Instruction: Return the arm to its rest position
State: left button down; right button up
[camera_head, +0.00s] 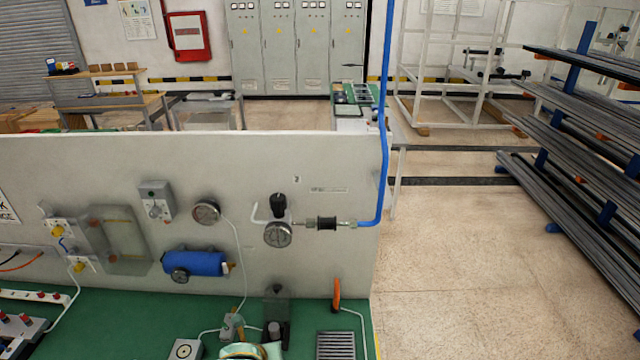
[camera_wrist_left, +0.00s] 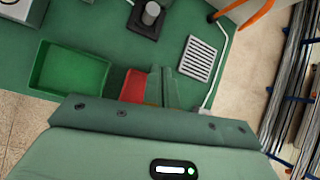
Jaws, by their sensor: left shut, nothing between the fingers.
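My left gripper (camera_wrist_left: 164,80) shows in the left wrist view at the front edge of its green housing. Its dark green fingers are closed together with nothing between them, over the green bench top (camera_wrist_left: 165,35). A red piece (camera_wrist_left: 133,86) shows just left of the fingers; I cannot tell whether it touches them. In the head view, a pale green part of my arm shows at the bottom edge, over the bench (camera_head: 120,322); the fingers cannot be made out there. My right gripper is in neither view.
A green tray (camera_wrist_left: 52,88) lies left of the fingers. In the head view, an upright panel (camera_head: 330,160) with gauges (camera_head: 277,235) and a blue cylinder (camera_head: 203,263) stands behind the bench.

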pick_arm(q)
jog(key=s+d+r+n+h, duration=0.1)
jog(key=s+d+r+n, duration=0.55)
jog(key=s+n, duration=0.35)
jog(key=s+a+r+n+y, duration=0.2)
jog(key=s+a+r+n, duration=0.2)
jog(key=a+n, duration=0.3)
jog(key=s+a+r+n+y, duration=0.3)
jog(key=s+a+r+n, duration=0.15)
jog(key=a, duration=0.35)
jog(key=s+a+r+n+y, duration=0.2)
jog(key=s+a+r+n, duration=0.3)
jog(key=a, duration=0.3)
jog(key=s+d+f+g+h+b, duration=0.15)
jog(key=f+b, duration=0.65)
jog(key=f, duration=1.2)
jog(key=s+d+f+g+h+b, duration=0.2)
jog(key=f+b, duration=0.6)
jog(key=f, duration=1.3)
jog(key=s+f+n+b, duration=0.1)
jog(key=s+f+b, duration=0.4)
jog(key=f, duration=0.5)
jog(key=s+f+n+g+h+b, duration=0.1)
jog(key=s+f+b, duration=0.4)
jog(key=s+f, duration=0.3)
jog(key=s+d+f+n+g+b, duration=0.1)
jog(key=s+f+b, duration=0.4)
jog(key=f, duration=0.8)
jog(key=shift+s+f+n, duration=0.35)
jog(key=shift+s, duration=0.85)
